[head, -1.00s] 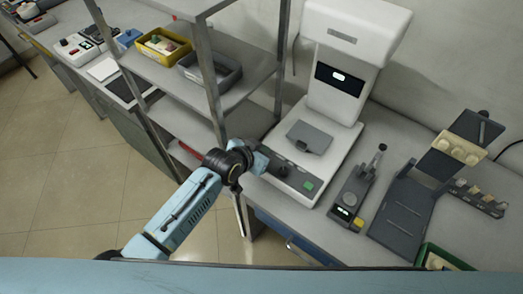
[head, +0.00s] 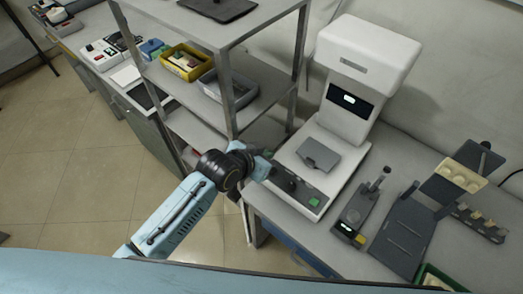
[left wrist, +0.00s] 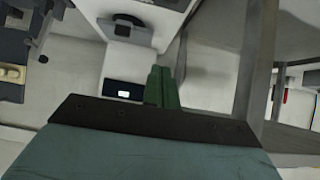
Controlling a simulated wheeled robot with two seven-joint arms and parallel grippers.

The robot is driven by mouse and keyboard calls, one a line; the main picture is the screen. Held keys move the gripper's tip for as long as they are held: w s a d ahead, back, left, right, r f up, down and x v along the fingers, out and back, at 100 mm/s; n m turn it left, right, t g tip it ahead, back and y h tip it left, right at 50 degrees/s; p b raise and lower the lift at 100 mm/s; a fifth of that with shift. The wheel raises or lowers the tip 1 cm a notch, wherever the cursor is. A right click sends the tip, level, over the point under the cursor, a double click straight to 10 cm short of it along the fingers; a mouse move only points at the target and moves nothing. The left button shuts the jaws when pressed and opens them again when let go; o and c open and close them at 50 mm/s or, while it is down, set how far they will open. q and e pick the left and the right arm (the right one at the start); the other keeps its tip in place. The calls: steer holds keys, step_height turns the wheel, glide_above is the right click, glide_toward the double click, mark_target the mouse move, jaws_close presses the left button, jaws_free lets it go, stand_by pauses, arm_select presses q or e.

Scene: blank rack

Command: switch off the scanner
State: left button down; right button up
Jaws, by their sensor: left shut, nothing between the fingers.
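The scanner (head: 350,120) is a tall white machine on the bench in the head view, with a lit display (head: 350,99). A grey plate (head: 318,154) lies on its base. Its front panel has a dark knob and a green button (head: 314,202). My left gripper (head: 272,172) is at the left front of the base, near the knob end of the panel; whether it touches is unclear. In the left wrist view its green fingers (left wrist: 161,87) are shut and empty, and the scanner's display (left wrist: 123,91) shows lit beside them. My right gripper is not in view.
A metal shelf rack (head: 232,105) with yellow and grey bins stands close left of the scanner. A small grey device (head: 356,215) with a lit display and a dark angled stand (head: 403,235) are to its right. A drawer front is below the bench edge.

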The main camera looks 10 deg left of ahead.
arm_select(q)
steer(key=shift+s+a+r, duration=0.25)
steer(key=shift+s+r, duration=0.15)
steer(key=shift+r, duration=0.25)
steer(key=shift+s+a+r, duration=0.25)
steer(key=shift+s+r, duration=0.1)
steer(key=shift+r, duration=0.25)
steer(key=s+a+n+g+y, duration=0.2)
steer(key=s+a+g+y, duration=0.1)
steer(key=s+a, duration=0.7)
steer(key=s+a+n+g+y, duration=0.25)
steer(key=s+a, duration=0.55)
steer(key=s, duration=0.4)
step_height(320, 180, down, 33)
steer(key=s+b, duration=0.3)
steer(key=b, duration=0.4)
steer(key=s+a+f+g+b, duration=0.2)
steer(key=s+f+b, duration=0.3)
steer(key=s+f, duration=1)
step_height(320, 180, down, 4)
steer(key=shift+s+a+f+b, duration=0.1)
steer(key=shift+s+a+b, duration=0.15)
steer(key=shift+s+b, duration=0.1)
